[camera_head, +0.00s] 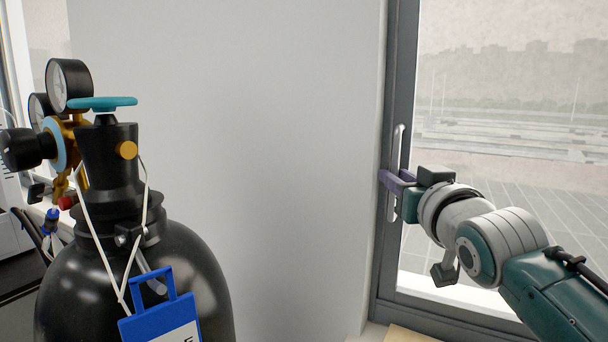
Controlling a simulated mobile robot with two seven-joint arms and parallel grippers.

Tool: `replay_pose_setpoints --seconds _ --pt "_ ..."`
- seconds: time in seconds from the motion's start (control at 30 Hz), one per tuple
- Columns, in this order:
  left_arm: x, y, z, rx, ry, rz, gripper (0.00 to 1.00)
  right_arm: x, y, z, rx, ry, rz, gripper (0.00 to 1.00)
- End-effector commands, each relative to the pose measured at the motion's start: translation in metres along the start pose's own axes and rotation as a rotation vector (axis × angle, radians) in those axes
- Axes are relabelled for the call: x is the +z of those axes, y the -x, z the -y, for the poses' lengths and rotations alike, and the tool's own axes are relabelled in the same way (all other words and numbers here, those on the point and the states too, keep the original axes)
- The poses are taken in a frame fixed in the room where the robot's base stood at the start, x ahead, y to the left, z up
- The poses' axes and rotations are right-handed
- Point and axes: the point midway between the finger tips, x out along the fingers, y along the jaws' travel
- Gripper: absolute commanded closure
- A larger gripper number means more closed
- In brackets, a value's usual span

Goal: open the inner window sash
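The inner window sash has a dark grey frame (384,255) and a large pane on the right. It looks closed. A pale upright handle (398,143) sits on the frame's left stile. My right gripper (394,181) reaches in from the right, with its purple fingers across the handle at about mid-height. The handle shows above and below the fingers. The fingers hide its middle, so I cannot tell whether they are shut on it or only around it. My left gripper is not in view.
A black gas cylinder (140,285) with a teal valve wheel (101,103), gauges (68,85) and a blue tag (160,318) fills the left foreground. A bare pale wall (240,120) lies between it and the window. A light sill (405,334) runs below the window.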

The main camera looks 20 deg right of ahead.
Motion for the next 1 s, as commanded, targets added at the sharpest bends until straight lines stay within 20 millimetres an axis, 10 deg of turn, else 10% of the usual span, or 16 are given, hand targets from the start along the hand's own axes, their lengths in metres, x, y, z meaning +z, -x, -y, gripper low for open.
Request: replay_pose_setpoints --seconds 0.2,0.47,1.0 --pt "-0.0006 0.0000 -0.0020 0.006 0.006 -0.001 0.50 -0.0002 -0.0003 -0.0002 0.000 0.000 0.000 0.73" --pt "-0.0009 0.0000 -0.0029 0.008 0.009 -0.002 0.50 0.0000 -0.0002 -0.0001 0.000 0.000 0.000 1.00" --pt "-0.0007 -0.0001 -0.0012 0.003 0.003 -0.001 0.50 0.0000 -0.0001 0.0001 0.000 0.000 0.000 1.00"
